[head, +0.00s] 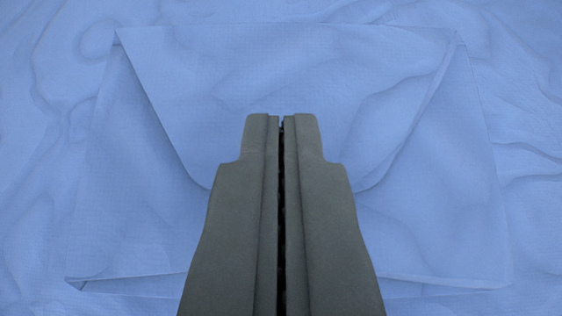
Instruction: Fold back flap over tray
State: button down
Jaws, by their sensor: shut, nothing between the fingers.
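A blue cloth wrap (130,220) fills the middle of the head view, folded into an envelope shape. Its back flap (300,75) is a large triangle lying from the far edge toward me, with slanted edges at left and right. The flap's near tip is hidden behind my gripper. My gripper (281,120) is shut and empty, pointing away from me over the middle of the wrap. I cannot tell whether its fingertips touch the cloth. No tray surface shows; cloth covers the whole area.
Loose, wrinkled blue cloth (530,130) spreads around the folded wrap on all sides. The near edge of the wrap shows a thin folded layer (130,287) at the lower left. No other objects or obstacles are in view.

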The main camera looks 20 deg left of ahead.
jog(key=shift+s+f, duration=0.2)
jog(key=shift+f, duration=0.25)
jog(key=shift+w, duration=0.1)
dwell(0.4)
